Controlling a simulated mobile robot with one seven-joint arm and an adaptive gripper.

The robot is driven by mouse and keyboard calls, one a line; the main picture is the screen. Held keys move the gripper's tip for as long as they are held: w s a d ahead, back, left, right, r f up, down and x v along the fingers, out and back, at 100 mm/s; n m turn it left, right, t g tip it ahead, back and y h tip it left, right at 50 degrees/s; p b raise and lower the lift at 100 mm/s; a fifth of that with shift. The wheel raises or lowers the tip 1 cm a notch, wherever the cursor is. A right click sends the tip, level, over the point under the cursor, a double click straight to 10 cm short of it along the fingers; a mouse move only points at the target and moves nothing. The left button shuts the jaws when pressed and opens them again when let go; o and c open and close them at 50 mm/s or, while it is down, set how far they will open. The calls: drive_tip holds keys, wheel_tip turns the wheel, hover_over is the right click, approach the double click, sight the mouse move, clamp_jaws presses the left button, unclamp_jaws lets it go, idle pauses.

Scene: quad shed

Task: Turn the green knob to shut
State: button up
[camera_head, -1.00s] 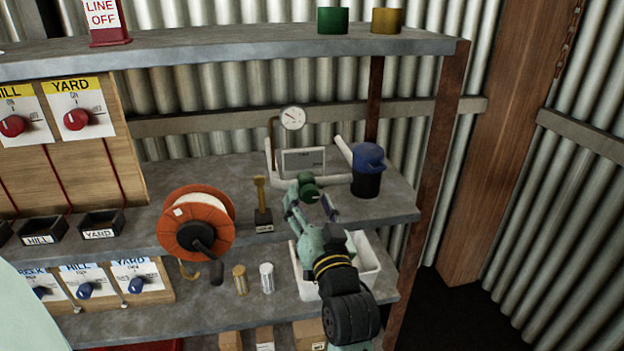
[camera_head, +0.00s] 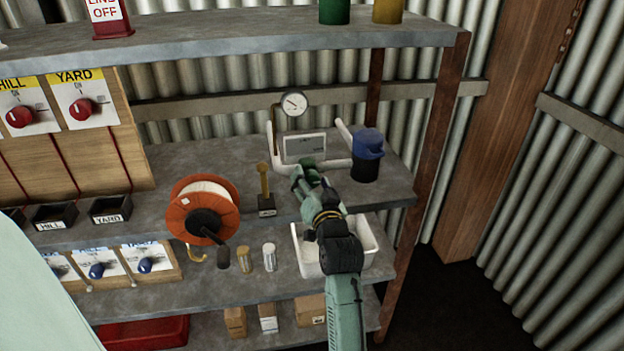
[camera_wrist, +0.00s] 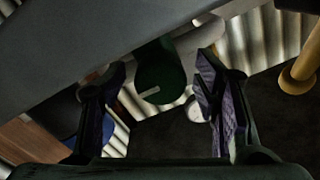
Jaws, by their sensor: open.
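The green knob (camera_head: 307,163) is on the white pipework at the back of the middle shelf, below a small grey panel. My gripper (camera_head: 313,182) is right in front of it and hides most of it in the head view. In the wrist view, the green knob (camera_wrist: 158,72) has a short white mark on its face. It lies between the two open fingers of my gripper (camera_wrist: 160,82), with a gap on both sides. No contact shows.
A round gauge (camera_head: 294,103) stands above the pipework. A blue-topped black container (camera_head: 366,160) is close on the right. A brass-handled stand (camera_head: 265,190) and an orange reel (camera_head: 180,218) are to the left. A white bin (camera_head: 367,258) sits on the shelf below.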

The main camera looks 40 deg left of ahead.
drive_tip(key=shift+c, duration=0.3)
drive_tip(key=c, duration=1.1)
